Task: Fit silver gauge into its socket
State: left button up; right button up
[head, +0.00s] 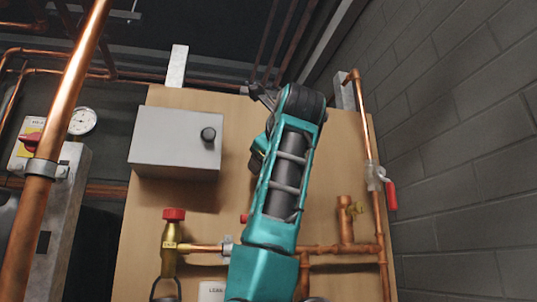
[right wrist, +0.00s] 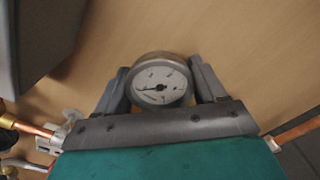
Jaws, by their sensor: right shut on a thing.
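The silver gauge (right wrist: 161,80), with a round white dial and grey metal rim, sits between the two fingers of my right gripper (right wrist: 162,88) in the right wrist view. The gripper is shut on it, with the dial facing the camera. Plain wooden board shows behind it. In the head view my teal right arm crosses the middle of the board and hides the gauge and most of the gripper. No socket can be made out for certain; the arm covers part of the pipework. My left gripper is not seen.
A grey box (head: 175,143) with a black knob is on the wooden board (head: 140,245); it also shows in the right wrist view (right wrist: 35,40). A red-capped brass valve (head: 171,232) and copper pipes (head: 335,249) are below. A brick wall (head: 460,150) stands at right.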

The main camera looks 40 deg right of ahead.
jog(key=o, duration=1.4)
jog(key=shift+b+v, duration=0.5)
jog(key=shift+v, duration=1)
jog(key=shift+b+v, duration=0.7)
jog(key=shift+v, duration=2.05)
